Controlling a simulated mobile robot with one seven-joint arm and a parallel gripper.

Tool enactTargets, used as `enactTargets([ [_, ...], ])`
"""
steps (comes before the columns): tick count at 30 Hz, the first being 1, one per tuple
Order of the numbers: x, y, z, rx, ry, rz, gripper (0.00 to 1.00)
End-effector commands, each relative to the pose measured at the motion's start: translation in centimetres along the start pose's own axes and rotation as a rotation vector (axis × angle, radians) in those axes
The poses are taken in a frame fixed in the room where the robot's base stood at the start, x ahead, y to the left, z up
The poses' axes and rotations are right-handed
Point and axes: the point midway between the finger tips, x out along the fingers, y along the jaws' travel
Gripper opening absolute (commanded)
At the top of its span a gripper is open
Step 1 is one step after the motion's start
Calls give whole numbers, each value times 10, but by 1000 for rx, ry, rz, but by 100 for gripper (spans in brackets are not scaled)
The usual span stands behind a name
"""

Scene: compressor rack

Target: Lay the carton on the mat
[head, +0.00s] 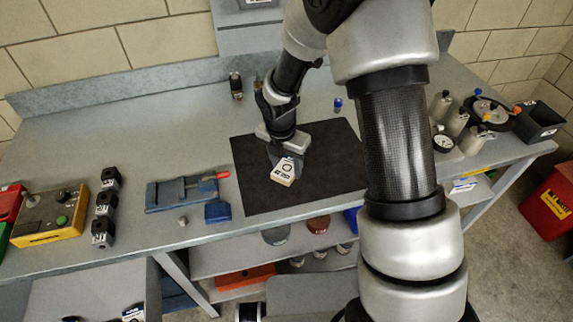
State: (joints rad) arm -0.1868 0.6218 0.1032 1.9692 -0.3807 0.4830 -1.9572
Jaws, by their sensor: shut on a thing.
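The carton (286,171) is a small white box with a dark ring mark on its upper face and a tan edge. It is in the middle of the head view, over the black mat (255,192) on the workbench. My gripper (287,155) points down over the mat and is shut on the carton. The carton looks slightly tilted. I cannot tell whether its underside touches the mat. My arm hides the right part of the mat.
Grey cylinders with a gauge (443,143) and a black bin (540,120) stand at the right. The bench's back left is clear.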

Motion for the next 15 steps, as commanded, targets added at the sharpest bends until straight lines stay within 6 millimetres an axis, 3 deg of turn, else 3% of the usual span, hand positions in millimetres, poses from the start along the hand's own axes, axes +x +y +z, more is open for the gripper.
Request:
enactTargets([
  [4, 4, 0, -1, 1, 1, 0, 24],
  [5, 3, 0, 0, 1, 0, 0, 50],
  [8, 3, 0, 0, 1, 0, 0, 65],
  [15, 2, 0, 0, 1, 0, 0, 65],
])
